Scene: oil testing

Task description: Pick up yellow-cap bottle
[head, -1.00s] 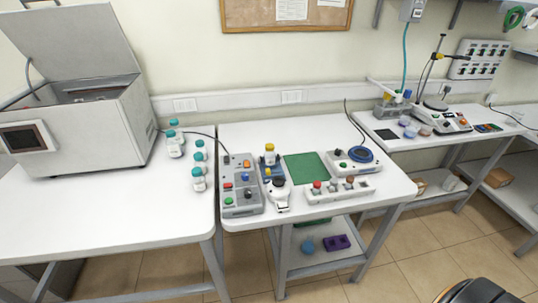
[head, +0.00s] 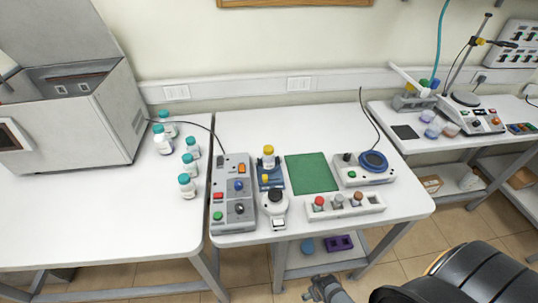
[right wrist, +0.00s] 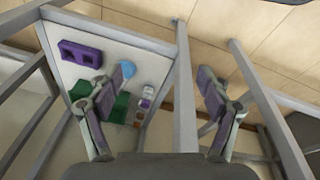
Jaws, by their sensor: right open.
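The yellow-cap bottle (head: 268,157) stands upright on a small blue device (head: 271,179) on the middle table in the head view. Its body is whitish and its cap is yellow. My right gripper (head: 324,289) shows at the bottom of the head view, in front of the table and well apart from the bottle. In the right wrist view my right gripper (right wrist: 168,90) is open and empty, with the under-table shelf behind it. The bottle does not show in the right wrist view. My left gripper is not in view.
A grey control box (head: 234,195) stands left of the bottle and a green mat (head: 312,173) right of it. A rack with coloured knobs (head: 343,205) lies near the front edge. Several teal-cap bottles (head: 187,185) stand on the left table (head: 120,215).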

